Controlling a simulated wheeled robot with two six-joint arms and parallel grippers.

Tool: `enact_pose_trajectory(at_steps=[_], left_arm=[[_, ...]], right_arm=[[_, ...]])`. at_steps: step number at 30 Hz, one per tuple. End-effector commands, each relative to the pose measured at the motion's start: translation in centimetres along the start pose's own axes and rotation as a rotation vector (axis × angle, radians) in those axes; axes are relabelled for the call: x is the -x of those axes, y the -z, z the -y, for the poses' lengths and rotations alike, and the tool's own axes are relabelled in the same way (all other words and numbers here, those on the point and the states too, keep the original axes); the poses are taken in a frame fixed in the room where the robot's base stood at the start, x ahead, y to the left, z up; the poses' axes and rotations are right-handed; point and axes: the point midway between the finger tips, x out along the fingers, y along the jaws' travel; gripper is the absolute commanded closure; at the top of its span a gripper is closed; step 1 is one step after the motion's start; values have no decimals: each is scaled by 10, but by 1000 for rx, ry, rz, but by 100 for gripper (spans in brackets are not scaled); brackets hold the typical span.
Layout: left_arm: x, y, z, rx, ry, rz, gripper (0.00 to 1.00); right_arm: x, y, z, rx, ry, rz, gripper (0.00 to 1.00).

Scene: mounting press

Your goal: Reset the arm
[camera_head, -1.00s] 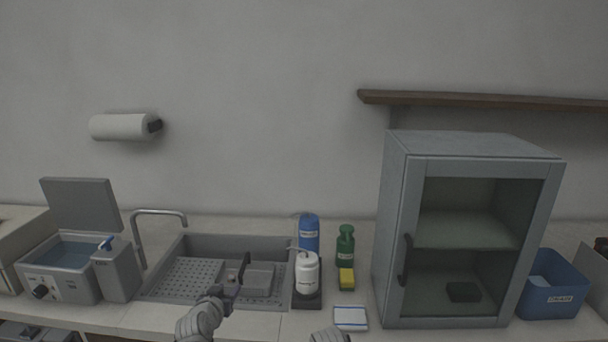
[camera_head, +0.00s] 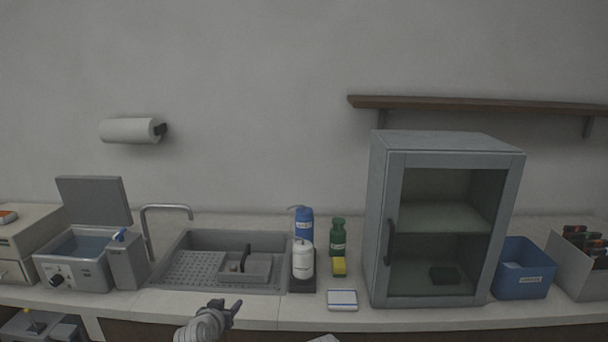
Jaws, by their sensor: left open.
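My left gripper (camera_head: 232,308) is low in the head view, in front of the counter's front edge and below the sink (camera_head: 168,286). Its jaws are open and nothing shows between them. Of my right arm only a small pale piece shows at the bottom edge, right of the left arm. The right gripper itself is out of view.
A white bottle (camera_head: 303,261), blue bottle (camera_head: 304,222), green bottle (camera_head: 338,238) and yellow sponge (camera_head: 339,267) stand right of the sink. A glass-door cabinet (camera_head: 377,190) and blue bin (camera_head: 523,283) are farther right. A water bath (camera_head: 75,275) stands left.

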Motion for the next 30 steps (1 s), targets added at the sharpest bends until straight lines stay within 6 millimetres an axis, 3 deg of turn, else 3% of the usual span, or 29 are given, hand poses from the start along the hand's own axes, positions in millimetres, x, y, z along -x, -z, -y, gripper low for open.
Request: enact_pose_trajectory(at_steps=[8, 14, 17, 21, 27, 30], left_arm=[[4, -25, -43, -30, -81, 156, 53], [21, -59, -89, -75, -151, 365, 53], [39, -81, -113, -108, -178, 506, 53], [80, -116, -144, -176, -180, 760, 53], [141, -148, -158, -260, -100, 1050, 53], [157, -153, -158, -280, -65, 1120, 53]], right_arm=[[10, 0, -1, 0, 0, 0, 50], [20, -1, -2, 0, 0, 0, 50], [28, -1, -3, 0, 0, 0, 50], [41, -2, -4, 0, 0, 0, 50], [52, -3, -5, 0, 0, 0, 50], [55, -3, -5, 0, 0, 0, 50]])
